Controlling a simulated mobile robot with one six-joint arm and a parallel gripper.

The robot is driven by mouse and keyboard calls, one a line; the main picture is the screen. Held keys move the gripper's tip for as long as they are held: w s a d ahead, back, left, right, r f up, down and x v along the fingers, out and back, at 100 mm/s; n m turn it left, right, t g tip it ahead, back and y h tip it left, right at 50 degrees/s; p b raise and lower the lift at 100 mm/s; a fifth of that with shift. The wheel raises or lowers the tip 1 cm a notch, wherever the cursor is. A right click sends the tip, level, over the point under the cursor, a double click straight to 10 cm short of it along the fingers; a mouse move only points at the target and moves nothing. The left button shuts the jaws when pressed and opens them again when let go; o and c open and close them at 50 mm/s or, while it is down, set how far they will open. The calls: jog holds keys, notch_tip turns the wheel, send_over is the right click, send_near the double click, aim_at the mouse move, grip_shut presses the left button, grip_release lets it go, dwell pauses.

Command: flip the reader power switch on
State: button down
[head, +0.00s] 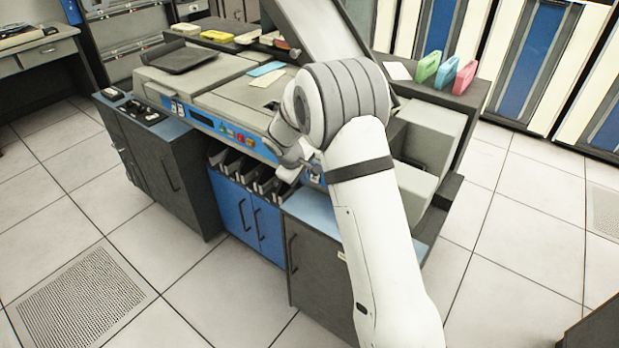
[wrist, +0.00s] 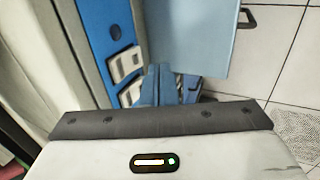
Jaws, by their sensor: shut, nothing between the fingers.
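The card reader is the long grey machine with a blue front strip (head: 203,118) in the head view. My arm reaches over it, and my gripper (head: 290,172) is low at the right part of that strip. In the wrist view my gripper (wrist: 166,72) is shut and empty, with its fingertips just right of the blue panel. Two pale rocker switches sit on that panel, an upper one (wrist: 125,62) and a lower one (wrist: 130,94) partly hidden near the fingers. I cannot tell which is the power switch, its position, or whether the fingers touch it.
A light blue ledge (head: 312,208) tops the grey cabinet below; it also shows in the wrist view (wrist: 205,35). Card pockets (head: 240,168) open left of my gripper. Coloured buttons (head: 238,138) line the strip. Green (head: 424,67) and pink (head: 465,77) holders stand behind. The tiled floor in front is clear.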

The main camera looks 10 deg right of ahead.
jog(key=v, duration=1)
jog(key=shift+w, duration=0.2)
jog(key=shift+d+r, duration=0.1)
jog(key=shift+s+f+g+y, duration=0.1)
jog(key=shift+f+g+y, duration=0.3)
jog(key=shift+f+g, duration=0.15)
jog(key=p+x, duration=0.1)
jog(key=x, duration=0.8)
jog(key=shift+f, duration=0.3)
jog(key=shift+w+d+f+p, duration=0.25)
jog(key=shift+w+d, duration=0.45)
jog(key=shift+w, duration=0.15)
jog(key=shift+w+d+f+p, duration=0.2)
jog(key=shift+w+d, duration=0.5)
jog(key=shift+w, duration=0.1)
